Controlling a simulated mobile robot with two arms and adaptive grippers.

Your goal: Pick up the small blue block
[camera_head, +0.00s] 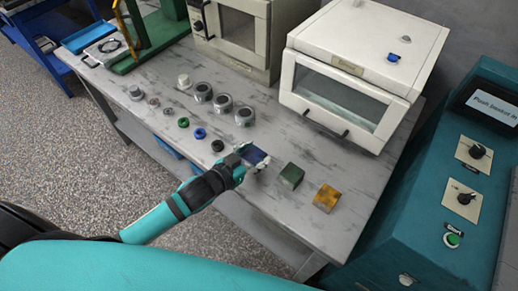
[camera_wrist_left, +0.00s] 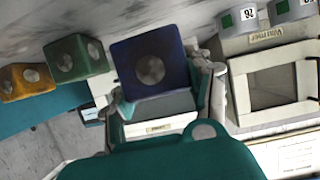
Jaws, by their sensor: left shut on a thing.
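The small blue block (camera_head: 254,155) is at the front part of the grey workbench, between the fingers of my left gripper (camera_head: 251,159). In the left wrist view the blue block (camera_wrist_left: 149,62) shows a round grey disc on its face, with a finger of my left gripper (camera_wrist_left: 160,90) on either side. The gripper is shut on it. I cannot tell whether the block touches the bench or is just above it. My right gripper is not in view.
A green block (camera_head: 291,176) and a yellow block (camera_head: 326,198) stand to the right on the workbench (camera_head: 240,195). Several rings and metal cylinders (camera_head: 222,105) lie to the left. A white oven (camera_head: 345,95) stands behind, and a teal control cabinet (camera_head: 430,190) is at the right.

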